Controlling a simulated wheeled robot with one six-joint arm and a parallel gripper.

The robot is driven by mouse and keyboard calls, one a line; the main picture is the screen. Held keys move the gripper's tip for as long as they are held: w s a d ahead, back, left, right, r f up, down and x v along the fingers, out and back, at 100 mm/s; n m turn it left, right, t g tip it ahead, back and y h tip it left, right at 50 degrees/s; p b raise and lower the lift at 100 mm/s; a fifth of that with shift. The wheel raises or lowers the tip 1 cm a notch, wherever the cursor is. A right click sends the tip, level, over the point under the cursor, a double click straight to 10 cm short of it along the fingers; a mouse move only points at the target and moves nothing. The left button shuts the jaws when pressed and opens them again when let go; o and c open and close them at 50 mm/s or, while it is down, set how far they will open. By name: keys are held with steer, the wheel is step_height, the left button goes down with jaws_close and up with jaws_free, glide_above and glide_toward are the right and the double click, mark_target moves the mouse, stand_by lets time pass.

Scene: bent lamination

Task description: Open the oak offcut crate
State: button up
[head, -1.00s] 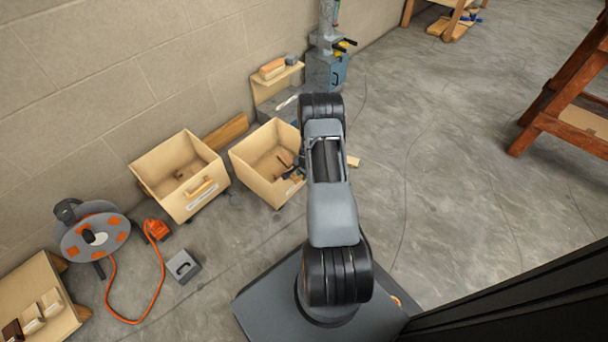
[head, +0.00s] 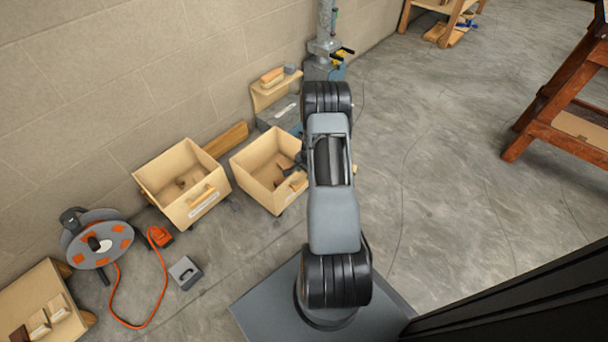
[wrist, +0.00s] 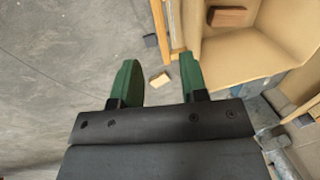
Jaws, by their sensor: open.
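Two pale wooden open-topped crates stand by the wall in the head view: a left crate (head: 165,172) and a right crate (head: 255,168). The left crate has a bar handle (head: 203,194) and a pale label on its front; the label is too small to read, so I cannot tell which crate is oak. My gripper (wrist: 159,60) is open and empty at the right crate's front. In the wrist view the right crate (wrist: 240,60) holds a brown block (wrist: 228,16), and its handle bar (wrist: 160,28) lies ahead between my green fingers. My arm partly hides this crate in the head view.
A cable reel (head: 95,238) with an orange cord lies at left, near a grey block (head: 185,271). A drill press (head: 325,45) stands behind.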

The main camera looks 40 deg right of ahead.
steer(key=shift+s+d+r+p, duration=0.1)
steer(key=shift+s+r+p, duration=0.1)
steer(key=shift+r, duration=0.55)
steer(key=shift+s+a+r+p, duration=0.1)
steer(key=shift+r+p, duration=0.1)
steer(key=shift+r, duration=0.5)
steer(key=shift+s+d+r+p, duration=0.1)
steer(key=shift+s+r+p, duration=0.1)
steer(key=shift+r, duration=0.55)
steer(key=a+r+n+p, duration=0.3)
steer(key=a+r+p, duration=0.2)
steer(key=r, duration=0.7)
steer(key=a+r+n+p, duration=0.2)
steer(key=a+r+p, duration=0.35)
steer(key=r, duration=0.75)
steer(key=a+r+n+p, duration=0.3)
steer(key=a+r+p, duration=0.25)
steer(key=r, duration=0.65)
steer(key=s+a+r+n+p, duration=0.2)
steer(key=s+r+p, duration=0.3)
steer(key=r, duration=0.3)
steer(key=s+a+r+n+t+p, duration=0.1)
steer(key=s+a+r+n+p, duration=0.2)
steer(key=r, duration=0.6)
steer(key=s+a+r+n+p, duration=0.3)
steer(key=s+a+r+p, duration=0.3)
steer(key=r, duration=0.3)
steer(key=shift+s+r+p, duration=0.2)
steer(key=shift+s+p, duration=0.1)
steer(key=shift+p, duration=0.4)
